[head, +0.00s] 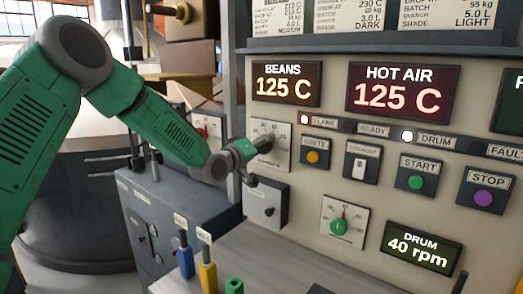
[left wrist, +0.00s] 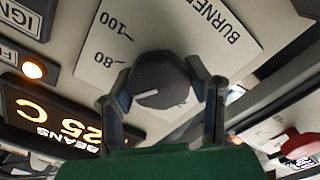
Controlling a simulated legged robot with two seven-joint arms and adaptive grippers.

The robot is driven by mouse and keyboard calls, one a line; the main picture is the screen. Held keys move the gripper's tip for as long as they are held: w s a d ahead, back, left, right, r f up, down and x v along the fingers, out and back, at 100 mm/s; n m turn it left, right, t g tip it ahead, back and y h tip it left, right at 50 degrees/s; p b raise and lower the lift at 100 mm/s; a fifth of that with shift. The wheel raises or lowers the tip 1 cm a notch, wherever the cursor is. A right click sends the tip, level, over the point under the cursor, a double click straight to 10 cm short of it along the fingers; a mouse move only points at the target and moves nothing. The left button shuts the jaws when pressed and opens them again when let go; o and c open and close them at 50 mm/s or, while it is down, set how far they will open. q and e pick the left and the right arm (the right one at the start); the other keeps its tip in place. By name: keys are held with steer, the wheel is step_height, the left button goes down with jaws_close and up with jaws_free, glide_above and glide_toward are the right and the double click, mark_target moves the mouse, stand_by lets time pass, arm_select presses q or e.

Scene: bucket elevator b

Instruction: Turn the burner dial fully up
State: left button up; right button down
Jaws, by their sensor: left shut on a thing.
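The burner dial (left wrist: 163,82) is a dark grey knob with a white pointer line, on a white scale plate marked BURNER (left wrist: 222,22). The marks 80 and 100 show to its upper left in the left wrist view. The pointer line lies toward the lower left there, below the 80 mark. My left gripper (left wrist: 164,98) is shut on the dial, one finger on each side of it. In the head view, my left gripper (head: 250,150) hides part of the dial and its plate (head: 282,131).
Displays read BEANS (head: 286,83) 125 C and HOT AIR (head: 404,90) 125 C. An orange ignite button (head: 312,157), exhaust switch (head: 360,167), green start button (head: 416,182) and purple stop button (head: 483,197) are right of the dial. A green drum knob (head: 338,226) sits below.

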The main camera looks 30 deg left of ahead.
arm_select(q)
steer(key=m, duration=0.2)
steer(key=f+m+b, duration=0.1)
steer(key=shift+s+d+m, duration=0.1)
steer(key=shift+d+m, duration=0.15)
steer(key=shift+m, duration=0.15)
steer(key=m+b, duration=0.1)
steer(key=m, duration=0.2)
steer(key=shift+f+m, duration=0.1)
steer(key=shift+m, duration=0.2)
steer(key=m+b, duration=0.3)
steer(key=m, duration=0.3)
steer(key=shift+a, duration=0.15)
steer(key=o, duration=1.2)
steer(key=shift+a+r, duration=0.15)
steer(key=shift+r, duration=0.05)
